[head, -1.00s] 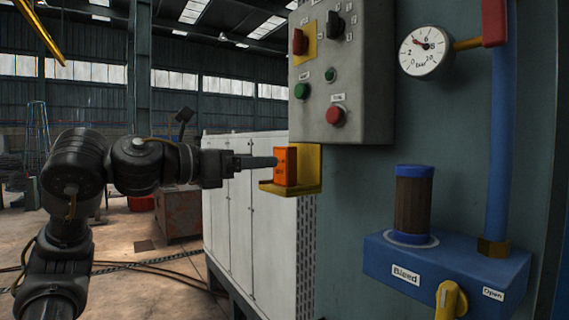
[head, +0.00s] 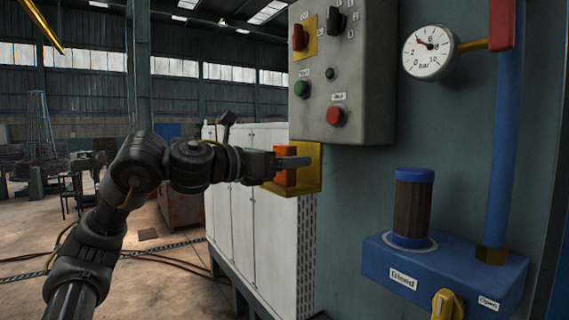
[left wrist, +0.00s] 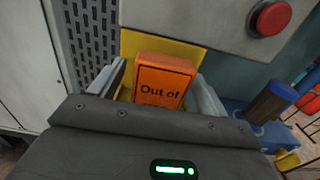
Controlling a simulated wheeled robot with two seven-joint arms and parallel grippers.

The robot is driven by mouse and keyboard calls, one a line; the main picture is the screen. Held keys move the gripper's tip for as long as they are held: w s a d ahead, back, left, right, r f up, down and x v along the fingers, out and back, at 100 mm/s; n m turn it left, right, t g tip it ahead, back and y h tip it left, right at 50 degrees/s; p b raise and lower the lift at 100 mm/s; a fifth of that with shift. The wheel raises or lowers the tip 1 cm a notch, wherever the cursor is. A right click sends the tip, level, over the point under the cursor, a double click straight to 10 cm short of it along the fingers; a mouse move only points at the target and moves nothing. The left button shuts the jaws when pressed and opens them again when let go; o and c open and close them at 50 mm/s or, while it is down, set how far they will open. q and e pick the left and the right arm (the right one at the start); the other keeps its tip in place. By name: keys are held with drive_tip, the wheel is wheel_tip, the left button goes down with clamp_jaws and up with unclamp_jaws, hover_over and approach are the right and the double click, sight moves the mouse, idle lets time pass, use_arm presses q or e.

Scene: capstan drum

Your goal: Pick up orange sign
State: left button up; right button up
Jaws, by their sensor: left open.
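The orange sign (head: 285,178) stands in a yellow holder (head: 311,170) on the wall below the grey control box. In the left wrist view the sign (left wrist: 163,80) reads "Out of", its lower part hidden by my gripper body. My right gripper is not in view.
The grey control box (head: 342,75) with knobs and buttons hangs just above. A red button (left wrist: 271,17) is near in the wrist view. A blue block (head: 445,268) with a brown cylinder stands at right. White cabinets (head: 262,215) are behind the arm.

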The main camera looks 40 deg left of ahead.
use_arm(q)
drive_tip(key=c, duration=1.1)
drive_tip(key=shift+r, duration=0.1)
drive_tip(key=shift+s+a+r, duration=0.1)
drive_tip(key=shift+s+r, duration=0.05)
wheel_tip(320, 180, up, 7)
drive_tip(key=shift+b, duration=0.5)
drive_tip(key=p+v, duration=0.2)
drive_tip(key=v, duration=1.7)
drive_tip(key=shift+s+f, duration=0.3)
drive_tip(key=shift+s, duration=0.1)
